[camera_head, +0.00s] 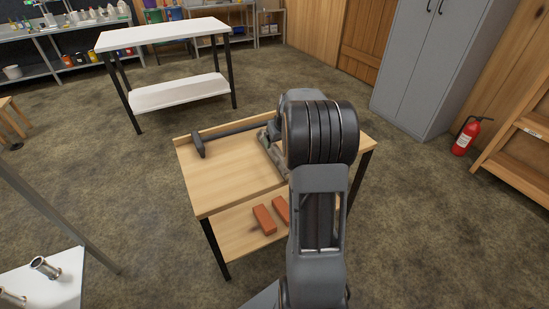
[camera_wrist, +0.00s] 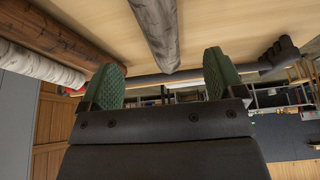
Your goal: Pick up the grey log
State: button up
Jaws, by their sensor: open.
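The grey log (camera_wrist: 158,32) shows in the wrist view at the top centre, lying on a pale wooden surface, which appears at the top of the picture. The fingers are open, one on each side of the log, with visible gaps. I cannot tell whether the fingertips are level with the log.
A brown log (camera_wrist: 60,35) and a pale birch-like log (camera_wrist: 38,65) lie left of the grey one. A dark hammer (camera_head: 199,146) lies along the table's back edge. Orange bricks (camera_head: 264,219) sit on the lower shelf. A white table (camera_head: 165,33) stands behind, a grey cabinet (camera_head: 425,60) right.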

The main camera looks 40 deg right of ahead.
aim_at(276, 149)
jog(key=x, duration=0.5)
jog(key=shift+b, duration=0.4)
jog(key=shift+b+x, duration=0.8)
jog(key=shift+x, duration=1.8)
jog(key=shift+w+d, duration=0.15)
jog(key=shift+c, duration=0.4)
jog(key=c, duration=1)
jog(key=shift+r, duration=0.1)
jog(key=shift+c, duration=0.5)
jog(key=shift+r, duration=0.1)
